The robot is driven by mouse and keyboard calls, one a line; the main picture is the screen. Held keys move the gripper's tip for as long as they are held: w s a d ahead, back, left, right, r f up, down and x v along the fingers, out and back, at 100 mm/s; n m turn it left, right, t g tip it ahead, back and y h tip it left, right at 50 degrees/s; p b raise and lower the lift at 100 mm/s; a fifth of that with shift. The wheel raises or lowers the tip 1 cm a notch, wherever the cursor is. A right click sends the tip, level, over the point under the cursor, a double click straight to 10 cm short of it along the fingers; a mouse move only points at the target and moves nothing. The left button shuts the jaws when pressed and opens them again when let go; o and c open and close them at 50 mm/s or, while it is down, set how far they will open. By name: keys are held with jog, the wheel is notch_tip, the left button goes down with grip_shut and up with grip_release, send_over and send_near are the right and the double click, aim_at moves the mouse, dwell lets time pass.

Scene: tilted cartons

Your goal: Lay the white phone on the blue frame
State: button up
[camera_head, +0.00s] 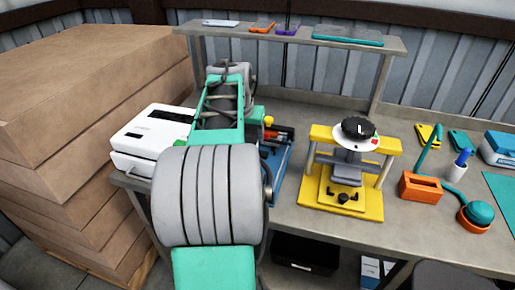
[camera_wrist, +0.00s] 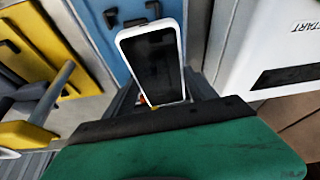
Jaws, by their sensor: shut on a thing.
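In the wrist view the white phone (camera_wrist: 149,61) has a white rim and a dark screen. My gripper (camera_wrist: 160,104) is shut on its lower end, and the phone stands up away from the jaws. The blue frame (camera_wrist: 108,50) lies beyond the phone in that view, with black clips on it. The phone covers part of the frame, and I cannot tell whether they touch. In the head view a strip of the blue frame (camera_head: 282,170) shows right of my arm. My arm hides the gripper and the held phone there.
A white machine (camera_head: 148,137) stands left of my arm. A yellow press (camera_head: 341,197) stands right of the blue frame. An orange box (camera_head: 421,186) is farther right. A shelf (camera_head: 390,44) with several flat items spans the back. Stacked cartons (camera_head: 85,75) fill the left.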

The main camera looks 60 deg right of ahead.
jog(key=shift+m, duration=0.4)
jog(key=s+f, duration=0.1)
jog(key=s+d+f, duration=0.1)
jog(key=d+f, duration=0.1)
jog(key=shift+s+f+b, duration=0.3)
jog(key=shift+s+b, duration=0.1)
jog(key=shift+w+a+f+b, duration=0.1)
jog(key=shift+f+b, duration=1.4)
jog(key=shift+f, duration=0.65)
jog(key=shift+f, duration=0.2)
jog(key=o, duration=1.7)
jog(key=shift+c, duration=0.2)
jog(key=v, duration=0.7)
jog(key=shift+a+r, duration=0.3)
jog(key=shift+r, duration=0.05)
